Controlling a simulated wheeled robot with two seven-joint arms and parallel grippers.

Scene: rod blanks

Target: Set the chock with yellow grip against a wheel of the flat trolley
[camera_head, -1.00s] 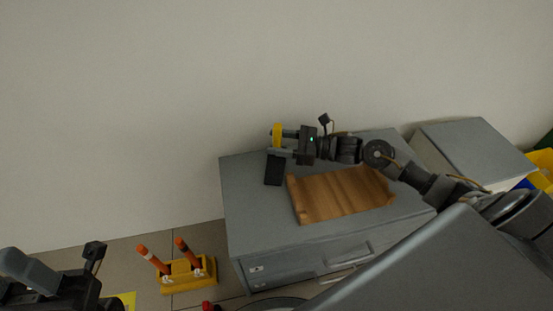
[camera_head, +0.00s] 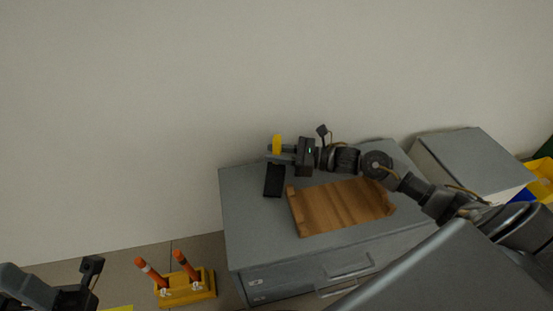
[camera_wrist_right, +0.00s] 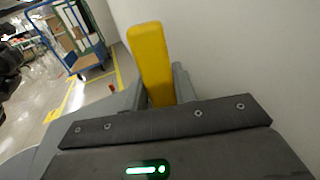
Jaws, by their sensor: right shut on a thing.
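The chock has a black body (camera_head: 273,181) and an upright yellow grip (camera_head: 277,143). My right gripper (camera_head: 280,152) is shut on the yellow grip above the left part of a grey cabinet top. In the right wrist view the yellow grip (camera_wrist_right: 151,62) stands between the fingers. I cannot tell whether the black body touches the cabinet top.
A wooden tray (camera_head: 342,207) lies on the grey cabinet (camera_head: 240,195), right of the chock. A yellow stand (camera_head: 187,288) with two orange-and-white posts is on the floor to the left. A second grey cabinet (camera_head: 475,155) and yellow bins (camera_head: 540,175) are at the right. A wall rises behind.

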